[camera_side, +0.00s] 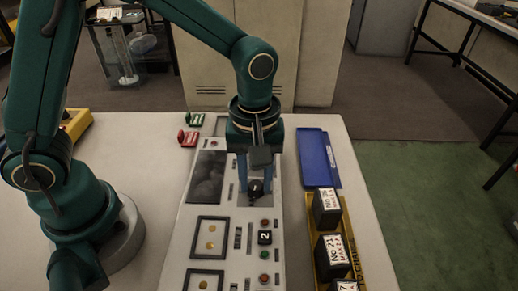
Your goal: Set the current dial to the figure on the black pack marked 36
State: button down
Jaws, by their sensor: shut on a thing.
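The dial's pointer and any scale are too small or hidden to read. Several black packs with white labels stand in a row at the right. The farthest black pack (322,222) has a label that seems to read No 36, with a MAX figure too small to read surely. The middle pack (322,263) reads No 21. The nearest is cut off by the picture's bottom edge.
The packs stand in a yellow holder (352,232). A blue tray (318,158) lies behind it. Red (188,138) and green (195,119) pieces lie at the panel's far left.

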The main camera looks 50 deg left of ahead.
jog(key=m, duration=0.4)
jog(key=shift+m, duration=0.3)
jog(key=m, duration=0.3)
jog(key=shift+m, duration=0.3)
jog(key=m, duration=0.3)
jog(key=shift+m, duration=2.2)
jog(key=c, duration=0.6)
grip_release()
jog(key=shift+r, duration=0.1)
